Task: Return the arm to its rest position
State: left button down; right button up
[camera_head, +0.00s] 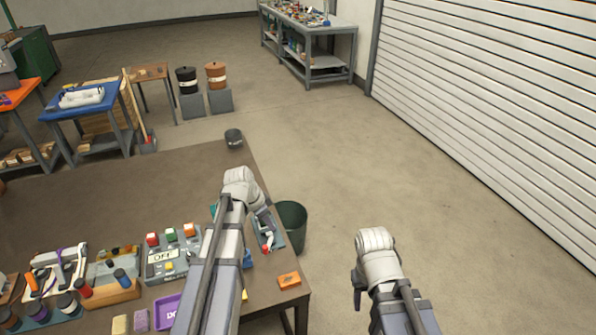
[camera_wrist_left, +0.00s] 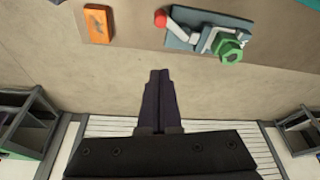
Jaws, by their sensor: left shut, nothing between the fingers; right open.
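My left arm (camera_head: 218,255) reaches up over the right part of the brown table (camera_head: 180,165) in the head view. Its gripper is hidden there behind the wrist. In the left wrist view my left gripper (camera_wrist_left: 158,72) is shut, with its dark fingers together and empty, seen against the floor. My right arm (camera_head: 385,275) is off the table's right side, above bare floor. A dark part of my right gripper (camera_head: 357,287) shows beside its wrist; it is open, its fingertips mostly hidden.
A lever valve with a red knob (camera_head: 266,248) and green part (camera_wrist_left: 229,50) sits near the table's right edge, close to my left arm. An orange block (camera_head: 289,280) lies near the corner. A dark green bin (camera_head: 293,222) stands beside the table. Floor to the right is clear.

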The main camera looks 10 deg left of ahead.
pick_arm(q)
jog(key=s+d+f+n+g+y, duration=0.1)
jog(key=s+d+n+g+y, duration=0.2)
jog(key=s+d, duration=1.5)
jog(key=shift+d+n+y, duration=0.5)
jog(key=shift+d+n, duration=0.15)
jog(key=shift+n, duration=0.15)
